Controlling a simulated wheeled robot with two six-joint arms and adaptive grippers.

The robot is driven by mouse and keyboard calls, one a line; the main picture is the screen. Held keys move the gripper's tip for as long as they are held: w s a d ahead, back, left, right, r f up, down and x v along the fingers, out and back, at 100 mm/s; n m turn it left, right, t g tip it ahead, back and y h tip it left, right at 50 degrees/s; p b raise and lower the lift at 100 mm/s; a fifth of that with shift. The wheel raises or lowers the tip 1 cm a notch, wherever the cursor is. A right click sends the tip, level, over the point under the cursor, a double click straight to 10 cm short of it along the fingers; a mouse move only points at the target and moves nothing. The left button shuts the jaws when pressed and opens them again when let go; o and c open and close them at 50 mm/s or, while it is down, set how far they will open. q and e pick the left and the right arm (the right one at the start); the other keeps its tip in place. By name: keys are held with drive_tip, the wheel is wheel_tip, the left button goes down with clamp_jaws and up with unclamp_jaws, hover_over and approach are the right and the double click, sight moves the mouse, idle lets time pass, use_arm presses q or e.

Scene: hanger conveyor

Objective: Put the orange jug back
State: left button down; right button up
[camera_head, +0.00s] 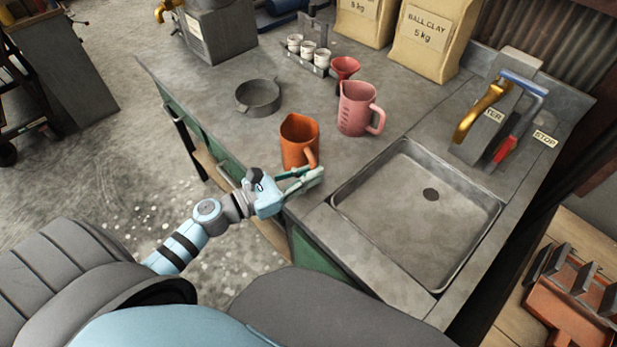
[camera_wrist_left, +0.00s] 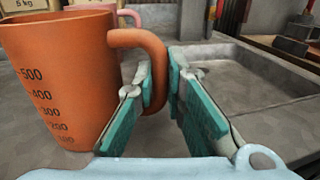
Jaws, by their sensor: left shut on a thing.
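The orange jug (camera_head: 298,143) stands upright on the grey worktop, left of the sink. Its handle faces the sink side and my left arm. In the left wrist view the jug (camera_wrist_left: 62,75) fills the left side, with dark measuring marks on its wall. My left gripper (camera_head: 304,177) is at the handle, and in the left wrist view its teal-lined fingers (camera_wrist_left: 163,85) are shut on the handle, one on each side of it. The lower part of the handle is partly hidden by the fingers. My right gripper is in neither view.
A pink jug (camera_head: 354,108) stands behind and right of the orange jug. A grey ring (camera_head: 258,97) lies to the left. A red funnel (camera_head: 344,68), several small cups and clay bags are at the back.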

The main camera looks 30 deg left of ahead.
use_arm(q)
drive_tip(key=shift+w, duration=0.15)
drive_tip(key=shift+f, duration=0.15)
drive_tip(key=c, duration=1.7)
unclamp_jaws()
drive_tip(key=shift+o, duration=0.2)
